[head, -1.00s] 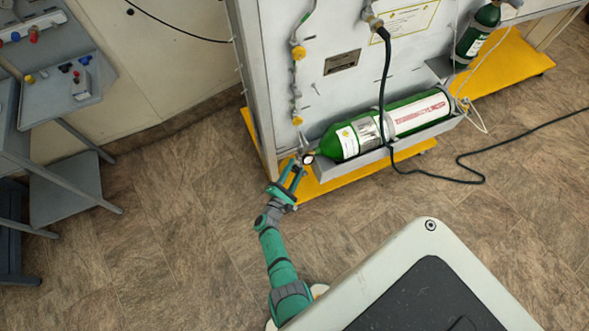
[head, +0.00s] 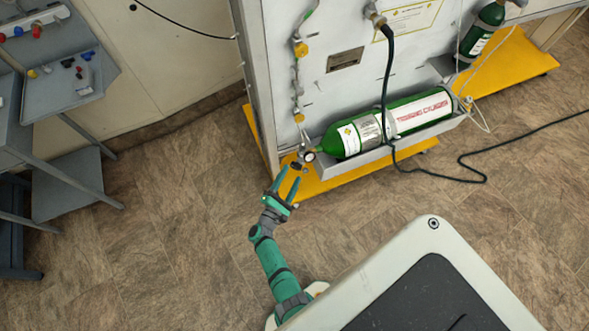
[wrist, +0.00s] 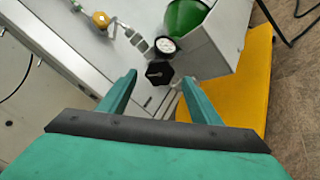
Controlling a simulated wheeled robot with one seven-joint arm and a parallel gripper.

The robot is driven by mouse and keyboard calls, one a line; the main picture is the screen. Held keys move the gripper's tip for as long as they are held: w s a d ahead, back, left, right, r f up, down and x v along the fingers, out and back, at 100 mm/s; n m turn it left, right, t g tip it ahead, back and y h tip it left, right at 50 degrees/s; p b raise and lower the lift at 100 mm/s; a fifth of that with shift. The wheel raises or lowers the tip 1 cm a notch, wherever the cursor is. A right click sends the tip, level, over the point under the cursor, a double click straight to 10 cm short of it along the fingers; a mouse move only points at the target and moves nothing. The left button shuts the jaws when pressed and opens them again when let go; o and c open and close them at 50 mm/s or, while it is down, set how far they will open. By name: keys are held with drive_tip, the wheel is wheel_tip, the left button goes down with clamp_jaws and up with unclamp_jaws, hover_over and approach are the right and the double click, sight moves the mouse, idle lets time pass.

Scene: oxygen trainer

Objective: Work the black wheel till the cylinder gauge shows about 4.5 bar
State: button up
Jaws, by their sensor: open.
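The black wheel (wrist: 159,73) is a dark many-sided knob in the wrist view, just ahead of and between my open fingers, apart from them. In the head view the wheel (head: 296,166) is small, at the valve end of the green cylinder. The cylinder gauge (wrist: 166,45) is a white round dial beside the wheel; it also shows in the head view (head: 310,156). Its needle is too small to read. The green cylinder (head: 342,141) lies in a grey tray on the trainer. My gripper (head: 283,180) is open and empty, a little short of the wheel.
The white panel (head: 300,75) rises behind the valve, with a yellow-knobbed fitting (wrist: 101,19). The trainer's yellow base (head: 330,181) lies low beneath the cylinder. A black hose (head: 387,80) hangs over the cylinder. Brown floor in front is free.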

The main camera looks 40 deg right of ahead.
drive_tip(key=v, duration=0.5)
drive_tip(key=shift+s+a, duration=0.1)
drive_tip(key=shift+a, duration=0.1)
drive_tip(key=shift+d, duration=0.1)
idle(0.6)
idle(1.6)
